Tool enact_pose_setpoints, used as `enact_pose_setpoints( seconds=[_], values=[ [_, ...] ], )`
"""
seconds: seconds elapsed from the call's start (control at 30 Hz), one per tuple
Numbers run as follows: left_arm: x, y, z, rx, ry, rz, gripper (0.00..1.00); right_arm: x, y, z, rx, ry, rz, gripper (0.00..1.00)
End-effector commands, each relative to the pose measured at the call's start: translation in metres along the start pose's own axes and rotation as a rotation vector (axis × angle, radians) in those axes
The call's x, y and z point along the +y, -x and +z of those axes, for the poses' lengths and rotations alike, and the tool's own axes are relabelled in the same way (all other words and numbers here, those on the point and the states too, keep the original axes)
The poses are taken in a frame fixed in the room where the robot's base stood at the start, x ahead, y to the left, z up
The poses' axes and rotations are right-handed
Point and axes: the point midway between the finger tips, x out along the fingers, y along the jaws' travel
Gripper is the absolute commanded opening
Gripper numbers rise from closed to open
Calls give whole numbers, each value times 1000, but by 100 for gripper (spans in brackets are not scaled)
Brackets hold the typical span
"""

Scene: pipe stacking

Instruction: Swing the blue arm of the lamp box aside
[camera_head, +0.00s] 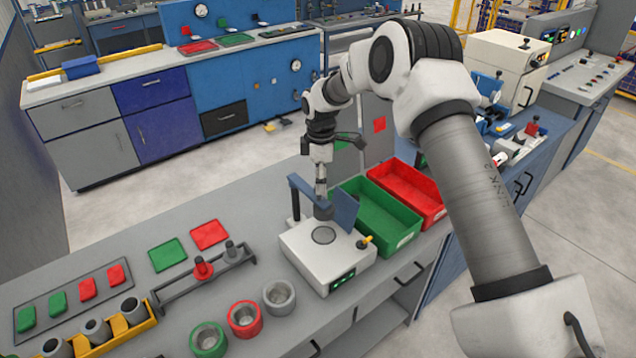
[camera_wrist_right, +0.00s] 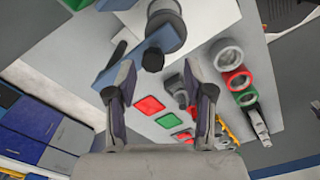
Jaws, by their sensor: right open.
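The lamp box (camera_head: 318,262) is a white box with a dark round disc on top and green lights on its front. It stands on the grey bench. Its blue arm (camera_head: 345,209) crosses above the box top; my gripper hides part of it. In the right wrist view the blue arm (camera_wrist_right: 133,57) runs slanted, with a black knob (camera_wrist_right: 152,60) on it, close to the tip of one finger. My right gripper (camera_head: 321,190) is open and points down at the blue arm. The right wrist view shows its two fingers (camera_wrist_right: 162,95) apart with nothing gripped.
Green (camera_head: 375,222) and red (camera_head: 410,188) bins stand close beside the box. Red and green pads, a rack with upright pegs (camera_head: 203,266), several pipe rings (camera_head: 244,318) and a yellow holder (camera_head: 125,330) are left and in front of it. Bare bench lies behind the pads.

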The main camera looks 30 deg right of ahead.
Motion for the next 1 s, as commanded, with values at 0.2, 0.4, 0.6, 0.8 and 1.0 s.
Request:
enact_pose_setpoints(
  seconds=[0.2,0.4,0.6,0.8,1.0],
  values=[
    [0,13,-1,2,0,0,40,-1,-31,0,-2,1,-2,53],
    [0,12,-1,2,0,0,40,0,-36,0,-1,0,0,53],
    [0,12,-1,2,0,0,40,0,-36,0,-1,0,0,3],
    [0,12,-1,2,0,0,40,-1,-36,0,-2,0,-2,0],
    [0,10,-1,2,0,0,40,-3,-38,-7,-2,-17,-3,0]
  ],
)
